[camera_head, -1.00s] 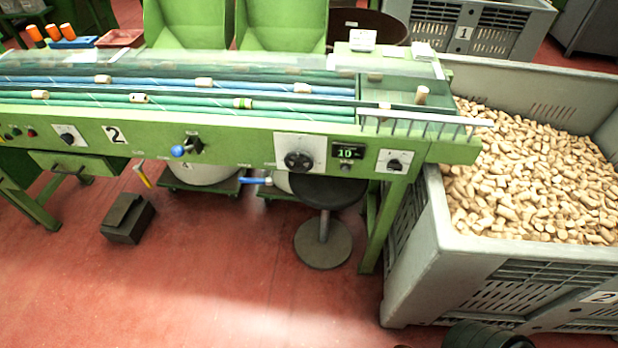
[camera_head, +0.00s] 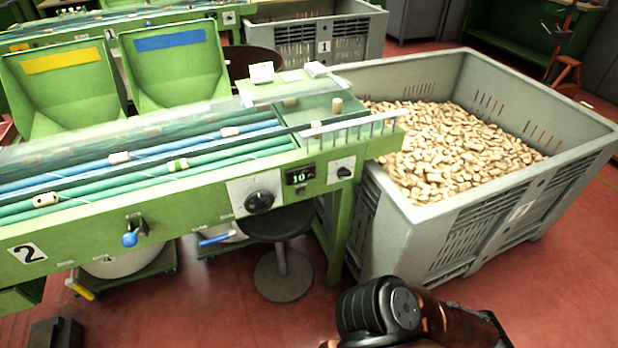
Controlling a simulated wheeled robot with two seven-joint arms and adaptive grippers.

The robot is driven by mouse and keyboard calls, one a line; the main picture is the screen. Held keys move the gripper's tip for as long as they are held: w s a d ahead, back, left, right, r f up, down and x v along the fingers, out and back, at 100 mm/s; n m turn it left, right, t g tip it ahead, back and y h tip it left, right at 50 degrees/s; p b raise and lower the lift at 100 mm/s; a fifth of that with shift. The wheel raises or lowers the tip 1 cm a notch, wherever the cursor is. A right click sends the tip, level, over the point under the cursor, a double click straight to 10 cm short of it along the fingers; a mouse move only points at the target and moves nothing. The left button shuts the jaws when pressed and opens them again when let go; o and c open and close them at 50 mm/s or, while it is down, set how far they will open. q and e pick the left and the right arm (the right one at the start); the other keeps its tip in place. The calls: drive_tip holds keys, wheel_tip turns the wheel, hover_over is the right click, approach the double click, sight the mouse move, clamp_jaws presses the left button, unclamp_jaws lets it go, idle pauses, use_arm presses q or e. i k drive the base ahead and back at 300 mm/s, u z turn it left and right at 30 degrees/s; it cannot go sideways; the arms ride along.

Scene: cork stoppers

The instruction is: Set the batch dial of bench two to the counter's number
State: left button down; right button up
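The counter (camera_head: 300,176), right of the dial, shows a green number that looks like 10. A smaller black knob (camera_head: 344,172) is on a white plate at the panel's right end. Part of one of my arms shows at the bottom right, below the crate. Neither gripper is in view.
A grey crate (camera_head: 470,212) full of corks stands against the bench's right end. A black stool (camera_head: 283,275) stands under the dial. A blue-handled valve (camera_head: 130,239) sticks out left of it. Red floor is clear in front and at right.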

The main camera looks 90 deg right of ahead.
sight(342, 172)
drive_tip(key=u, duration=0.05)
drive_tip(key=i, duration=1.1)
drive_tip(key=z, duration=2)
